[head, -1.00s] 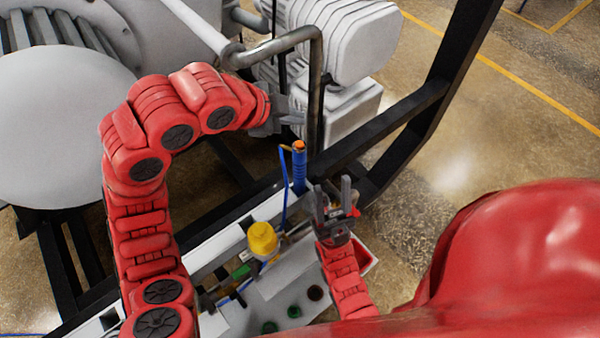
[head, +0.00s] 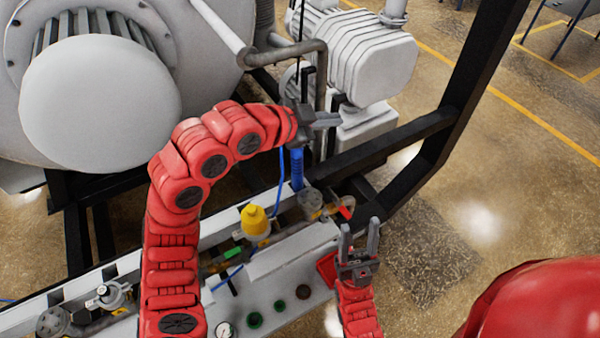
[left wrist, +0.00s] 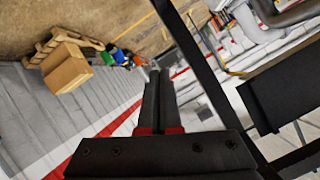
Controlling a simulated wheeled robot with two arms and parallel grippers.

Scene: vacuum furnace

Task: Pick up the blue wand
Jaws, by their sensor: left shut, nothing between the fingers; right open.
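The blue wand (head: 297,170) stands upright at the frame, near the bent grey pipe, in the head view. A thin blue hose hangs beside it. Its upper end is hidden behind my left gripper (head: 336,119). The left gripper is shut and empty, with its fingers pointing right, above the wand in the picture; I cannot tell whether it touches it. In the left wrist view its closed fingers (left wrist: 154,76) hold nothing, and I cannot make out the wand there. My right gripper (head: 359,232) is open and empty, lower right of the wand, fingers pointing up.
The bent pipe (head: 320,80) and black frame beam (head: 400,135) are close to the left gripper. A yellow-capped part (head: 254,220) and a panel with knobs and a gauge (head: 270,290) lie below. Open floor (head: 510,210) is at the right.

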